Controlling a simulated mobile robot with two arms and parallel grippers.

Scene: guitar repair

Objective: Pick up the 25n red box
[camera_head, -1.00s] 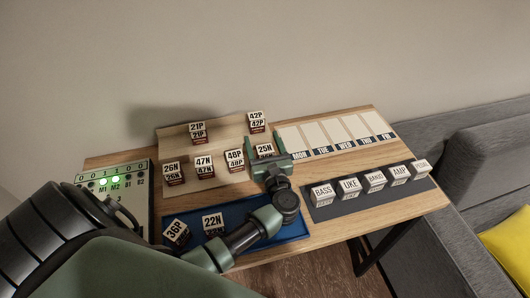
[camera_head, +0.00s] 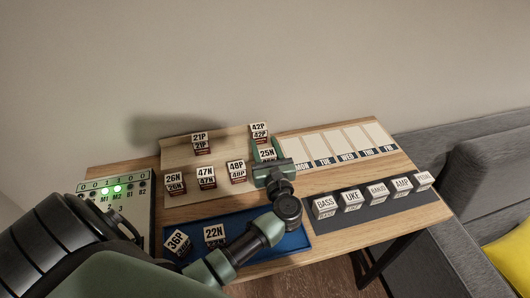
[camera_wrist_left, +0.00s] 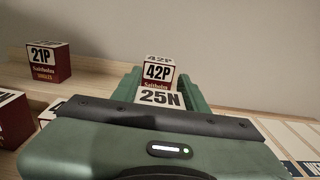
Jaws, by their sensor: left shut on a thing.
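The 25N box (camera_head: 267,154) shows its white top with black letters at the wooden stepped rack, in front of the 42P box (camera_head: 260,131). My left gripper (camera_head: 267,152) is shut on the 25N box, with a green finger on each side of it. In the left wrist view the 25N box (camera_wrist_left: 159,97) shows between the fingers, and its lower part is hidden by the gripper body. I cannot tell whether it is lifted clear of the rack. My right gripper is not in view.
The 48P box (camera_head: 237,170) stands just left of the gripper. The 47N (camera_head: 206,177), 26N (camera_head: 175,183) and 21P (camera_head: 200,142) boxes stand farther left. A blue tray (camera_head: 292,242) with two boxes lies in front. A weekday board (camera_head: 345,142) lies at right, behind labelled blocks (camera_head: 352,200).

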